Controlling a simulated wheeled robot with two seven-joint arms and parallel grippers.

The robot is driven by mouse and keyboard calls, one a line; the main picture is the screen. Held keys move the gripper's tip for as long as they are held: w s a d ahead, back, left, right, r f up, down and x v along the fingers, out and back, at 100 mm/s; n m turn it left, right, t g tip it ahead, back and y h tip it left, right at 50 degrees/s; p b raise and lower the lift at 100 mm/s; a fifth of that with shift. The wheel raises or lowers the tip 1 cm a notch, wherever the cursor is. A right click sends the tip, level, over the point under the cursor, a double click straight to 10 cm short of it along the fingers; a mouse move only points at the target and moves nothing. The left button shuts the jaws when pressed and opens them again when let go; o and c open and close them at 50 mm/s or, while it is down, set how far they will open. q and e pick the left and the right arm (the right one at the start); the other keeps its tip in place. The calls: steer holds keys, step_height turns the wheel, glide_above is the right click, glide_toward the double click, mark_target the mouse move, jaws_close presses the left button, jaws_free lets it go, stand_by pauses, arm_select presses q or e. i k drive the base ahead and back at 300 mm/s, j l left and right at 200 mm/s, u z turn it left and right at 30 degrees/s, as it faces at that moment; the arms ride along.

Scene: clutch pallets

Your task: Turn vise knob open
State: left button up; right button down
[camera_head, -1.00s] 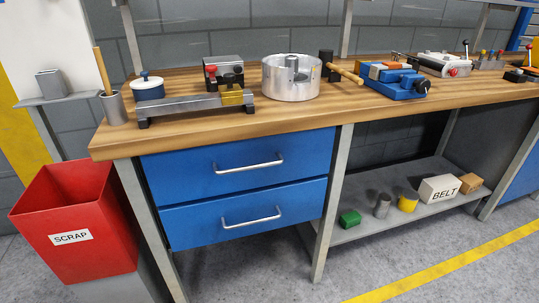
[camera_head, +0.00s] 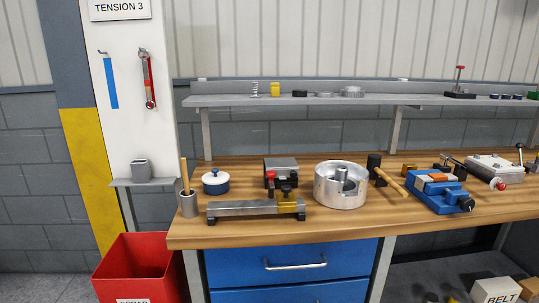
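A blue vise (camera_head: 438,196) sits on the wooden workbench (camera_head: 370,226) at the right in the head view. A dark knob (camera_head: 467,204) is on the vise's near right end. An orange-brown block (camera_head: 437,177) shows at the top of the vise, between its blue parts. I cannot tell how tightly the jaws close on it. Neither of my grippers is in view.
A metal drum (camera_head: 341,196) and a wooden-handled hammer (camera_head: 388,176) stand left of the vise. A grey fixture with a red knob (camera_head: 499,184) is to its right. A shelf (camera_head: 300,99) runs above the bench. A red scrap bin (camera_head: 140,265) stands at the left.

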mark_target(467, 204)
steer(key=z, duration=1.4)
